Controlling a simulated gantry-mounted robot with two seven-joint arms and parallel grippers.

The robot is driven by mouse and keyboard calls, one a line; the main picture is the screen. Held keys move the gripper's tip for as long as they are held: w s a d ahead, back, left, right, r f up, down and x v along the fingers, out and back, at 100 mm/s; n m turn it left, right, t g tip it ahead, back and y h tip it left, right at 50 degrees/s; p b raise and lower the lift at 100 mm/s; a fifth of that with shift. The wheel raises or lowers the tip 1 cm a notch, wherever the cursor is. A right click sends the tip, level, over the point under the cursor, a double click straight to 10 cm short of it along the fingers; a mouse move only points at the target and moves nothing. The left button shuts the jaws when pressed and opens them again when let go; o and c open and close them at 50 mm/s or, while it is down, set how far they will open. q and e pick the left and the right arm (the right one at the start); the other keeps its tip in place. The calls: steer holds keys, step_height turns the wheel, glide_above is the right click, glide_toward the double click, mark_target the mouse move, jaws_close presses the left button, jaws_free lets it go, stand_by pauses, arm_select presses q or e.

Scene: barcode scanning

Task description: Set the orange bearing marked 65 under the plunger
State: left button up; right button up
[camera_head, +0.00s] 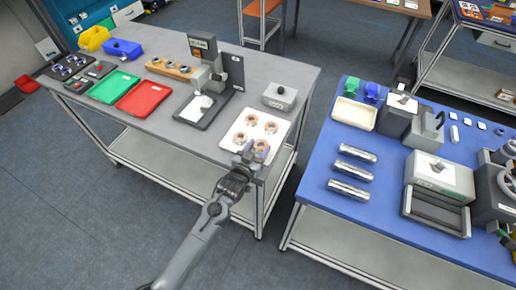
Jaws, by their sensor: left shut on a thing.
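A white tray (227,144) at the grey table's front right corner holds several orange ring-shaped bearings (271,127). Their numbers are too small to read. My left gripper (257,152) is over the tray's front edge, shut on the front right bearing (261,144), which its fingers partly cover. I cannot tell whether this bearing is lifted off the tray. A grey press (232,68) with a display stands behind the tray, to its left. My right gripper is out of view.
A grey box with a black knob (280,95) stands behind the tray. Red (144,98) and green (114,86) trays lie left of the press, with a wooden rack (168,69) behind. The blue table (317,212) at right carries metal cylinders and machines, across a gap.

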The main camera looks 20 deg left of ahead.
arm_select(q)
steer(key=shift+f, duration=0.1)
steer(key=shift+f, duration=0.1)
steer(key=o, duration=1.1)
steer(key=shift+o, duration=0.2)
steer(key=shift+f+b, duration=0.15)
steer(key=shift+b, duration=0.5)
steer(key=s+a+f+g+p, duration=0.1)
steer(key=s+g, duration=0.6)
steer(key=s, duration=1.6)
steer(key=shift+s+a+f+p, duration=0.25)
steer(key=shift+a+f+p, duration=0.1)
steer(key=shift+f, duration=0.35)
steer(key=shift+o, duration=0.4)
steer(key=s+a+m+g+y, duration=0.1)
steer(key=s+g, duration=0.4)
steer(key=s, duration=0.8)
steer(key=shift+s+r+g, duration=0.3)
steer(key=shift+r, duration=0.1)
